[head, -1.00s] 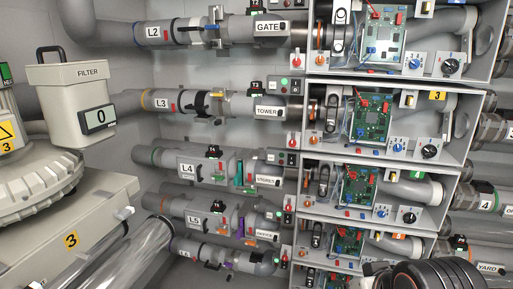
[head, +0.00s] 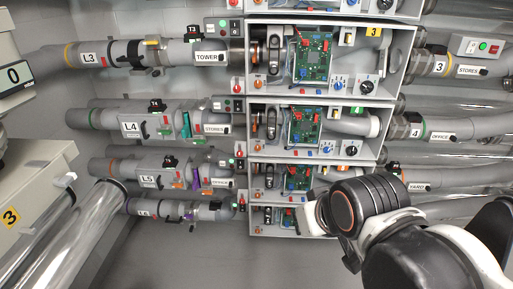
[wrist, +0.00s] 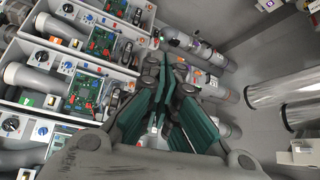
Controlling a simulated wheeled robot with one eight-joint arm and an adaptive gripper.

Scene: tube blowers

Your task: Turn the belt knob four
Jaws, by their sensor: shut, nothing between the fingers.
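The fourth unit is the open grey box (head: 381,125) in line with pipe L4 (head: 131,127), with a green label (head: 356,110). An orange knob (head: 257,145) sits at its lower left, below the dark belt part (head: 271,126). A blue knob (head: 327,150) and a black knob (head: 351,151) sit at its lower right. The knobs have no readable names, so I cannot tell which is the belt knob. My gripper (wrist: 168,70) is shut and empty, with green inner pads, in the wrist view. It is apart from the knobs; my arm hides its fingertips in the head view.
The third unit (head: 410,45) is above, and the fifth unit (head: 250,175) is below, partly behind my arm. Pipes run on both sides. Floor between is clear.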

